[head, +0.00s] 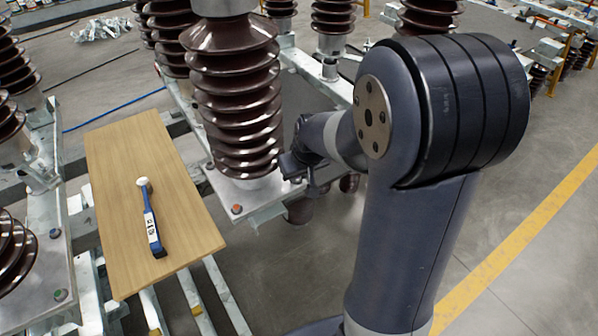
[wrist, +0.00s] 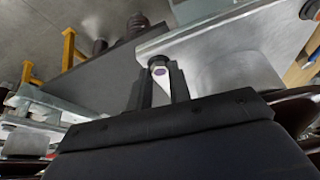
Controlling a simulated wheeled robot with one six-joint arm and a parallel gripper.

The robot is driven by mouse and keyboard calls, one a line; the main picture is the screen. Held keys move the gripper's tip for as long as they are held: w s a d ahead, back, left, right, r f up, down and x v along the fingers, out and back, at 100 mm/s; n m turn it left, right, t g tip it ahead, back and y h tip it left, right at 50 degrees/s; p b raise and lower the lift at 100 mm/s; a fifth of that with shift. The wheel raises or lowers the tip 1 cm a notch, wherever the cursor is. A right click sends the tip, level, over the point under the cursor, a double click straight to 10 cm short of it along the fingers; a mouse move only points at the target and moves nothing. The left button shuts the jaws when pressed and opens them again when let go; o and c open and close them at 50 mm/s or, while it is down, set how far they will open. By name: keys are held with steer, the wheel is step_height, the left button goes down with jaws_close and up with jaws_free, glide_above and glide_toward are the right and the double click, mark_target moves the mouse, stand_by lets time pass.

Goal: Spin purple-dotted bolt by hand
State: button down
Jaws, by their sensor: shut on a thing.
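The purple-dotted bolt (wrist: 160,71) shows in the wrist view between the two fingers, at the edge of a grey metal plate (wrist: 225,45). My gripper (wrist: 160,78) is shut on this bolt, with one dark finger on each side of its head. In the head view my gripper (head: 290,163) is beside the foot of a brown ribbed insulator (head: 235,90), over the right corner of its base plate (head: 262,206). The purple dot cannot be made out in the head view.
A wooden board (head: 135,165) lies left of the insulator, with a blue-handled tool (head: 151,225) on it. A red-dotted bolt (head: 237,209) sits on the plate's near corner. More insulators (head: 332,22) stand behind. Open floor (head: 540,240) lies to the right.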

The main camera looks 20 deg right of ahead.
stand_by(0.4)
steer(key=c, duration=1.3)
jaws_free()
steer(key=v, duration=1.1)
steer(key=shift+f, duration=0.1)
